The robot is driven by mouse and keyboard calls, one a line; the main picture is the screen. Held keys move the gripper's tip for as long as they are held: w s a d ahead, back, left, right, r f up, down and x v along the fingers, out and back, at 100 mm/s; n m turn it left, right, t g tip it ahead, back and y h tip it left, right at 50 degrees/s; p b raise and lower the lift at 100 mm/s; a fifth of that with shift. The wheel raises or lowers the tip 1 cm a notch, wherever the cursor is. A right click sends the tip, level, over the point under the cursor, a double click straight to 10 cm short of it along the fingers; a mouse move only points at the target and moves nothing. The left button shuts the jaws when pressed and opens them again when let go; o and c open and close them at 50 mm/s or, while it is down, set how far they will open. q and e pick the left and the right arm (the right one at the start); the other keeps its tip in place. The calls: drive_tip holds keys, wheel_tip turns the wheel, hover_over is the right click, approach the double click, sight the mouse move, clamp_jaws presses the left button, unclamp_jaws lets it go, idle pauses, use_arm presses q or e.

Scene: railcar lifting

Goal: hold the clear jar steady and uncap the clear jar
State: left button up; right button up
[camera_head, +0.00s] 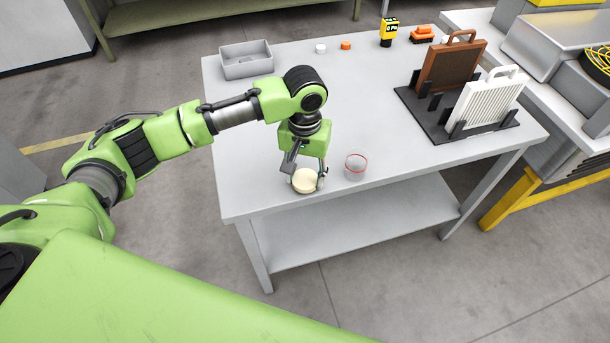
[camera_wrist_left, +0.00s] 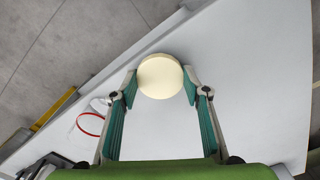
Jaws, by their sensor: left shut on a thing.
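A clear jar (camera_head: 356,168) with a red ring around its top stands near the front edge of the grey table. Its mouth looks open, with no cap on it. It also shows partly at the left of the left wrist view (camera_wrist_left: 92,124). My left gripper (camera_head: 304,177) points down just left of the clear jar, apart from it. It is shut on a round cream-coloured piece (camera_wrist_left: 160,77), whose sides are between the fingertips. I cannot tell whether this is a lid or a whole container. My right gripper is not in view.
The table (camera_head: 400,185) is clear around the jar. A grey bin (camera_head: 247,68), a white cap (camera_head: 320,48), an orange cap (camera_head: 346,45) and a yellow-black device (camera_head: 388,32) are at the back. A black rack (camera_head: 480,138) holds brown and white panels at right.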

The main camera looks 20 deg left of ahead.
use_arm(q)
drive_tip(key=shift+f, duration=0.5)
drive_tip(key=o, duration=1.2)
drive_tip(key=shift+f, duration=0.1)
drive_tip(key=shift+o, duration=0.2)
